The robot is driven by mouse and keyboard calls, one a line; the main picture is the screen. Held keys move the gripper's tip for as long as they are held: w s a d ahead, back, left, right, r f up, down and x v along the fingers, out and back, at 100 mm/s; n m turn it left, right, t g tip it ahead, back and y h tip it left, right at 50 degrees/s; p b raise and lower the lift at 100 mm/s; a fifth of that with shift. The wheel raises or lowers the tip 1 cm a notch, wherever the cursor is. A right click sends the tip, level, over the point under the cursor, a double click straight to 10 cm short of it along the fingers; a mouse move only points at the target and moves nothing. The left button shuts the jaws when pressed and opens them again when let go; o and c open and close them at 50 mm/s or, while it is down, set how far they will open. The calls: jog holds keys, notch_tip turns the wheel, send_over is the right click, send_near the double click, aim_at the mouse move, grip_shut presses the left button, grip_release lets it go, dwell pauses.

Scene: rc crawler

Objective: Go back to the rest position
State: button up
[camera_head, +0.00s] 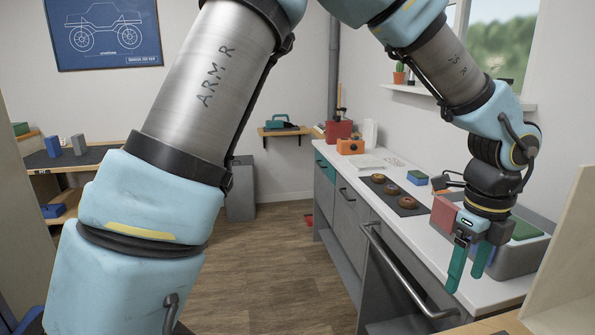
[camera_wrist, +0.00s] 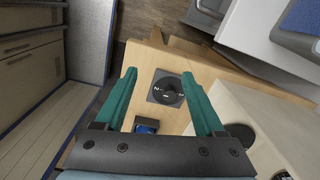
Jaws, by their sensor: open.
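My gripper (camera_head: 468,268) hangs from my arm at the right of the head view, pointing down. Its two green fingers are apart with nothing between them. In the wrist view my gripper (camera_wrist: 166,100) is also open and empty. Beyond and below its fingers lies a wooden surface (camera_wrist: 150,60) with a round black dial-like part on a grey square plate (camera_wrist: 167,90). A small blue object (camera_wrist: 146,125) sits near the left finger's base. I cannot tell how far below the fingers these are.
A white counter (camera_head: 345,175) runs along the right wall, with a dark mat (camera_head: 407,210) bearing brown round things and a grey bin (camera_head: 535,223). A workbench (camera_head: 95,157) stands at the left. A pale wooden panel (camera_head: 565,260) rises at the right. The wooden floor (camera_head: 265,265) between is clear.

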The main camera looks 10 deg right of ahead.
jog(key=w+a+n, duration=1.5)
jog(key=w+a, duration=0.1)
jog(key=a, duration=0.4)
jog(key=a+n+t, duration=0.1)
jog(key=a+n, duration=1.6)
jog(key=a, duration=0.6)
jog(key=shift+w+a+f, duration=0.15)
jog(key=shift+w+f, duration=0.2)
jog(key=shift+f, duration=0.1)
